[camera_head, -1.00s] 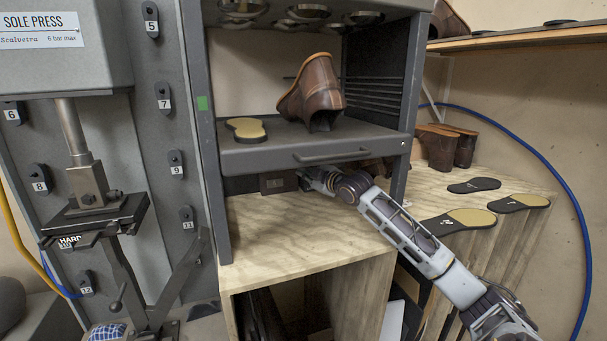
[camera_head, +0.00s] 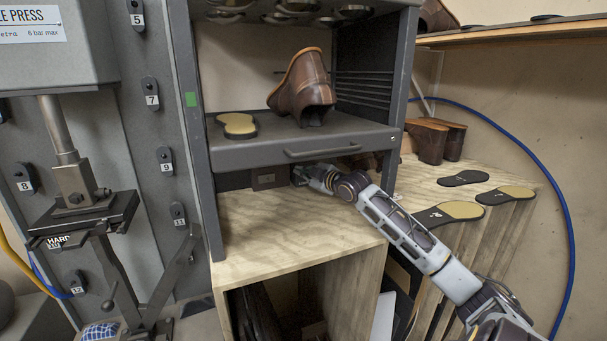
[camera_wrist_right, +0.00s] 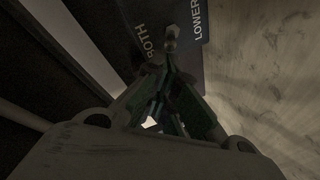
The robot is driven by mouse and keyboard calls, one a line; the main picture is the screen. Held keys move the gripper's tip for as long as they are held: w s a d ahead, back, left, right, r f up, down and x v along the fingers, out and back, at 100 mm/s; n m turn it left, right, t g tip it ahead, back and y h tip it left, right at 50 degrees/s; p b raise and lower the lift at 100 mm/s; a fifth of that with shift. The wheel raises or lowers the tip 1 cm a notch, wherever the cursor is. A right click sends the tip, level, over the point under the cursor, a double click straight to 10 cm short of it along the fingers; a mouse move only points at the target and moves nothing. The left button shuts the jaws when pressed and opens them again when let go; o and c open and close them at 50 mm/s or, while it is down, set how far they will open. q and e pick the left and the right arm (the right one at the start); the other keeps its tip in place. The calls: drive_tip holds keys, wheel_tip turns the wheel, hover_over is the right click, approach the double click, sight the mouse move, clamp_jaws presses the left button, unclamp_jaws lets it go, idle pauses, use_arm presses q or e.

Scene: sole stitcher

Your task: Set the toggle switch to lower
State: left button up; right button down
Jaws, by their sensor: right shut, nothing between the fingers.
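The toggle switch (camera_wrist_right: 171,38) shows in the right wrist view as a small metal lever with a rounded end. It stands on a dark panel (camera_wrist_right: 218,12) printed BOTH and LOWER. The lever is beside the word BOTH, to the left of LOWER; its exact setting is hard to tell. My right gripper (camera_wrist_right: 172,84) is shut and empty, its fingertips just below the lever in the picture. Whether they touch is unclear. In the head view my right gripper (camera_head: 300,176) is under the grey shelf, beside a small brown-grey box (camera_head: 267,179). My left gripper is out of view.
The grey shelf (camera_head: 350,148) with a front handle is close above my right gripper. It carries a brown boot (camera_head: 303,88) and a sole (camera_head: 237,125). The wooden bench (camera_head: 270,235) below is clear in front. Loose soles (camera_head: 450,213) lie to the right.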

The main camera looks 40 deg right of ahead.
drive_tip(key=shift+s+a+f+p, duration=0.15)
drive_tip(key=shift+s+f+p, duration=0.15)
drive_tip(key=shift+f+p, duration=0.3)
idle(0.8)
drive_tip(key=shift+s+f, duration=0.1)
drive_tip(key=shift+f, duration=0.25)
drive_tip(key=shift+s, duration=0.25)
drive_tip(key=shift+s+a+r, duration=0.1)
drive_tip(key=shift+s+r, duration=0.2)
drive_tip(key=shift+s, duration=1.6)
drive_tip(key=shift+s+d+r, duration=0.1)
drive_tip(key=shift+s+r, duration=0.2)
drive_tip(key=shift+s, duration=1.6)
drive_tip(key=shift+s+a+r, duration=0.1)
drive_tip(key=shift+s+r, duration=0.2)
drive_tip(key=shift+s, duration=1.6)
drive_tip(key=shift+s+a+f, duration=0.1)
